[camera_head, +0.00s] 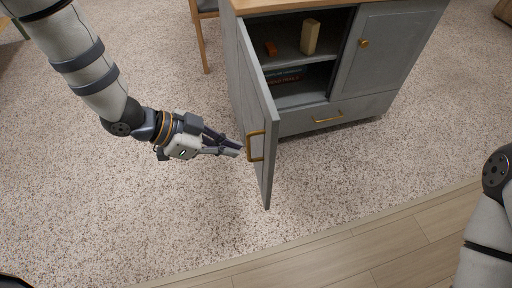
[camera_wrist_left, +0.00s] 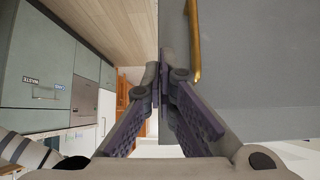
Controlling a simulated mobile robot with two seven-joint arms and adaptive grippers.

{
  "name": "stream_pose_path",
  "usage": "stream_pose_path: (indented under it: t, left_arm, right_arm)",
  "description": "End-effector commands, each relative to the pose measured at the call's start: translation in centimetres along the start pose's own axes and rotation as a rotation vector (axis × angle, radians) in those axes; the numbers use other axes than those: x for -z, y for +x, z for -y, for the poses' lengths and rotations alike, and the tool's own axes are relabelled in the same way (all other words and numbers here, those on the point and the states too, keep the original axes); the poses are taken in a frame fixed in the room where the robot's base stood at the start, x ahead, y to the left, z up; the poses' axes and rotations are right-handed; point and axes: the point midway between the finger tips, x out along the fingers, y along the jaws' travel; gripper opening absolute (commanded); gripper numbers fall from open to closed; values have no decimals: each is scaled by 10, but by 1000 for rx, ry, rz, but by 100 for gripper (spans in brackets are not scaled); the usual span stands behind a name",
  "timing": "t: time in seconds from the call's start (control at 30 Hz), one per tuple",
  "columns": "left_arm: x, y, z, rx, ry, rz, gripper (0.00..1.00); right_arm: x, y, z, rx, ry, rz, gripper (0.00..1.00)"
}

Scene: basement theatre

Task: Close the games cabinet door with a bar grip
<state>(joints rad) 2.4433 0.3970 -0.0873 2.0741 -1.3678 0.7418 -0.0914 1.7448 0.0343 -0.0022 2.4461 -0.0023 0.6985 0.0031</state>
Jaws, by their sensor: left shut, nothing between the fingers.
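The games cabinet (camera_head: 300,120) is grey with a wooden top, and its left door (camera_head: 259,115) stands open, swung out toward me. A gold bar handle (camera_head: 256,147) is on the door's outer face near the free edge. My left gripper (camera_head: 239,149) is shut and empty, with its fingertips close beside the handle on the outer side of the door. In the left wrist view the shut fingertips (camera_wrist_left: 162,62) are next to the door face (camera_wrist_left: 240,80), with the gold bar (camera_wrist_left: 195,45) just right of them. Whether they touch the door cannot be told. My right gripper is out of view.
The open cabinet shows shelves with a cream block (camera_head: 310,37), a small orange item (camera_head: 271,48) and flat boxes (camera_head: 285,76). The right door (camera_head: 375,55) is shut, with a drawer (camera_head: 335,116) below. Speckled carpet around the door is clear.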

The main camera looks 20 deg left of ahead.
Motion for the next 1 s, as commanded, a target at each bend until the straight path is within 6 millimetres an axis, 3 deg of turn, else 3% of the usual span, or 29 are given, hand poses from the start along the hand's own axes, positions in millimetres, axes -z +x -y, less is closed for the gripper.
stream_pose_path:
  t: [0.1, 0.3, 1.0]
  left_arm:
    - [-4, 28, -2, -6, -3, 4, 0]
    - [22, 45, 0, 1, 2, 0, 0]
    - [32, 57, 3, 10, -8, 0, 0]
  right_arm:
    - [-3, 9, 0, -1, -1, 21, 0]
    - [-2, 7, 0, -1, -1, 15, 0]
    - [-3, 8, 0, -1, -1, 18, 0]
